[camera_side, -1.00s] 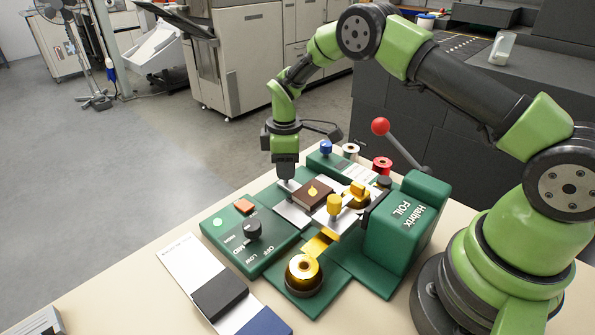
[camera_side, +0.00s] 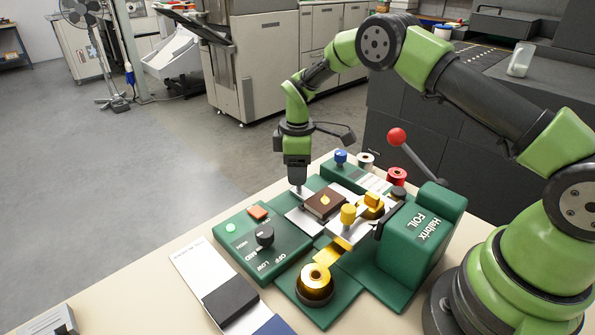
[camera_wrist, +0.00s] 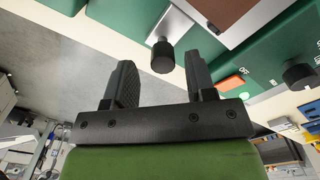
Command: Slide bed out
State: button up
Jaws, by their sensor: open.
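The bed is a silver plate (camera_side: 300,222) on the green foil machine (camera_side: 418,245); it carries a dark brown block (camera_side: 325,204) with a gold mark. A black knob (camera_wrist: 162,55) stands at the bed's near edge in the wrist view. My gripper (camera_side: 298,184) points down over the outer end of the bed in the side view. In the wrist view my gripper (camera_wrist: 158,62) is open, its two dark fingers on either side of the knob with gaps showing. The knob is hidden or too small to tell in the side view.
A red-ball lever (camera_side: 397,137) rises behind the machine. A gold foil roll (camera_side: 315,283), dial (camera_side: 264,236) and orange switch (camera_side: 257,213) are in front. A white board with dark pads (camera_side: 205,275) lies at front left.

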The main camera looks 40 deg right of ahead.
notch_tip(320, 180, up, 9)
dwell(0.3)
jog(key=shift+f, duration=0.1)
jog(key=s+a+r+m+t+y, duration=0.1)
jog(key=s+r+m+t, duration=0.15)
jog(key=s+r, duration=0.45)
jog(key=s+a+r+m+t, duration=0.15)
jog(key=s+r+m, duration=0.25)
jog(key=r, duration=0.5)
jog(key=s+a+r+m+t+y, duration=0.1)
jog(key=s+m, duration=0.5)
jog(key=s, duration=1)
jog(key=shift+s+a+t, duration=0.2)
jog(key=shift+a+t, duration=0.4)
jog(key=shift+t, duration=0.5)
jog(key=shift+m, duration=0.25)
